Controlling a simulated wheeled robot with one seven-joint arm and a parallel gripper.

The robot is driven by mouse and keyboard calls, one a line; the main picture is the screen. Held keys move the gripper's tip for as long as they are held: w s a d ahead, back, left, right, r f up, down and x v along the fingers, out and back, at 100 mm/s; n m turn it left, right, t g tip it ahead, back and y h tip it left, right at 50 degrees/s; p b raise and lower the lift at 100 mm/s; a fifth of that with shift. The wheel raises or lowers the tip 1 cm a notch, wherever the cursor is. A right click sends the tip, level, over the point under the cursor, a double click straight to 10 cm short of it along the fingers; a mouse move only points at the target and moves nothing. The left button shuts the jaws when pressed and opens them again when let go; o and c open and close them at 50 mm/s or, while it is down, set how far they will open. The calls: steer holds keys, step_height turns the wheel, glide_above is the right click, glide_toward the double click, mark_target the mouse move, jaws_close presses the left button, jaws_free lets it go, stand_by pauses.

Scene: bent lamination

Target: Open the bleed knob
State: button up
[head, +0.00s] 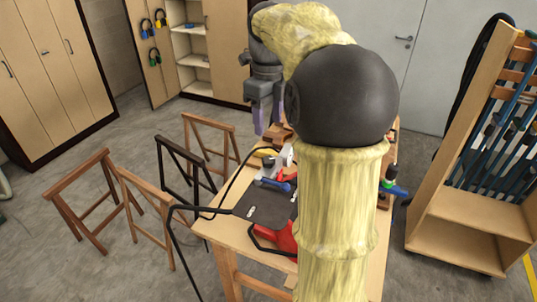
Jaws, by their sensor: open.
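My gripper (265,117) hangs above the far left part of the wooden workbench (228,232), fingers down. Its two purple fingers are apart, with nothing seen between them. On the bench below and nearer, a small blue part (284,185) sits beside a grey-white fitting and a dark flat plate (266,207). A green and blue part (393,187) sticks out at the bench's right edge. I cannot tell which part is the bleed knob. My arm hides much of the bench's middle and right.
A black hose (172,225) loops off the bench's left side. A red object (284,240) lies near the front. Wooden trestles (100,200) stand at left. A clamp rack (480,190) stands at right. An open cabinet (190,55) stands behind. Floor at front left is clear.

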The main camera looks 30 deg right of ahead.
mark_target(268, 159)
step_height(268, 159, down, 11)
steer(key=shift+f+p, duration=0.1)
steer(key=shift+p, duration=0.5)
steer(key=c, duration=1)
